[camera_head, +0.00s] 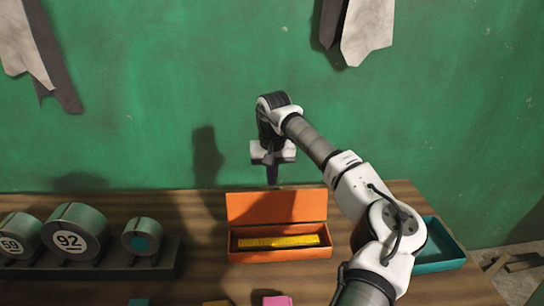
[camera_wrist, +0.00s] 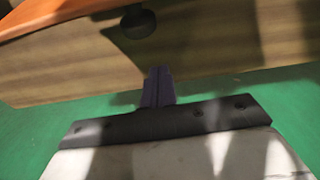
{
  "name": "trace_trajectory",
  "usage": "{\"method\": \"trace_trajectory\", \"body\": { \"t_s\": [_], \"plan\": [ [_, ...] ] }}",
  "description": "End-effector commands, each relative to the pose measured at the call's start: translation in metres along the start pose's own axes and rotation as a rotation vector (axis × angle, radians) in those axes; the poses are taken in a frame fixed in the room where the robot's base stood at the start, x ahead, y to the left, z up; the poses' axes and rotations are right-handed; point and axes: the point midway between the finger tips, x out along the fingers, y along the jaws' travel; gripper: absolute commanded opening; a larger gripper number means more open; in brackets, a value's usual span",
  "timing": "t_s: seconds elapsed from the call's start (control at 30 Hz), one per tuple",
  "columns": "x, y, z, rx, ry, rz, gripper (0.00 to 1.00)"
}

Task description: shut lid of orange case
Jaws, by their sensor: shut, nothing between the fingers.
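The orange case (camera_head: 232,248) stands on the wooden table in the head view. Its lid (camera_head: 277,207) is open and stands up at the back edge. A yellow bar-like object (camera_head: 279,241) lies inside the case. My gripper (camera_head: 272,181) is shut and empty, pointing down behind the raised lid, between it and the green wall. In the wrist view my shut fingers (camera_wrist: 157,88) show over the table's back edge, and an orange strip (camera_wrist: 55,12) of the case or lid crosses the top left. I cannot tell whether the fingers touch the lid.
A dark rack with several green cylinders (camera_head: 75,231), some numbered, stands at the left. A teal tray (camera_head: 440,245) sits at the right behind my arm. Small pink (camera_head: 277,300) and yellow items lie at the front edge. The green wall (camera_head: 150,120) rises close behind the table.

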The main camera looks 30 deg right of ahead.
Motion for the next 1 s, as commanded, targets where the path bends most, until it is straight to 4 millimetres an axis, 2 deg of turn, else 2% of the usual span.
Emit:
{"method": "trace_trajectory", "body": {
  "t_s": [0.03, 0.2, 0.4, 1.0],
  "plan": [
    [0.006, 0.0, 0.002, 0.0, -0.001, -0.002, 0.0],
    [-0.004, 0.0, 0.022, 0.0, 0.001, 0.0, 0.0],
    [-0.008, 0.0, 0.035, 0.0, 0.001, -0.001, 0.0],
    [-0.007, 0.0, 0.04, -0.002, 0.028, 0.002, 0.0]
  ]
}}
